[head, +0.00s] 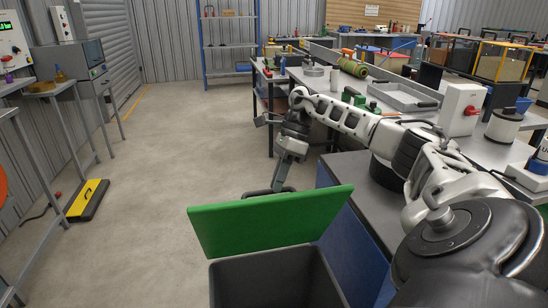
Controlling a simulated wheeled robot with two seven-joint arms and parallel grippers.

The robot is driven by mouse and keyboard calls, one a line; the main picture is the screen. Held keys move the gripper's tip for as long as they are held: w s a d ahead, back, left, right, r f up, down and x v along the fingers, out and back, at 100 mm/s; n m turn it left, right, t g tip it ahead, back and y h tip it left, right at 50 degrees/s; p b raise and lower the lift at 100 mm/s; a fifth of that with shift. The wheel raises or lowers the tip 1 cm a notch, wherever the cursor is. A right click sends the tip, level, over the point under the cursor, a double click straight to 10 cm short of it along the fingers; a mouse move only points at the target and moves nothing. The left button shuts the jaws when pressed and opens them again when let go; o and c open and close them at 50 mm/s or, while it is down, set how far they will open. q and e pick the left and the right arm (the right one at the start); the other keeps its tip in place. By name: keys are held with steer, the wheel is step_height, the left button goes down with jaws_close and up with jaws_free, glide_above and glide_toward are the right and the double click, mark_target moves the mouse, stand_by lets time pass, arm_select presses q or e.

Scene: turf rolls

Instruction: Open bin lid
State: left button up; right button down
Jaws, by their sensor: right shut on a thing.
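The bin (275,285) is a dark grey container at the bottom centre, its mouth partly exposed toward me. Its green lid (270,222) is tilted up and stands steeply above the bin's far side, with its broad green face toward me. A dark handle (258,193) shows just over the lid's upper edge. My right gripper (281,186) reaches down from my right arm behind that edge and is shut on the handle; the fingertips are partly hidden by the lid. My left gripper is not in view.
A blue-sided workbench (352,238) stands right beside the bin. A longer bench (400,95) with tools runs behind my right arm. A yellow and black floor piece (87,200) lies at left. The floor between is clear.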

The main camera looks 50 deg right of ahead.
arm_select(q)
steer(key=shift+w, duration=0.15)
arm_select(e)
steer(key=shift+f, duration=0.5)
steer(key=c, duration=1.5)
jaws_free()
steer(key=shift+w, duration=0.1)
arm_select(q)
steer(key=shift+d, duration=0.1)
arm_select(e)
steer(key=shift+o, duration=0.2)
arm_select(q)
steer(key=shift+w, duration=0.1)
arm_select(e)
steer(key=shift+d+r, duration=0.1)
steer(key=shift+r, duration=0.05)
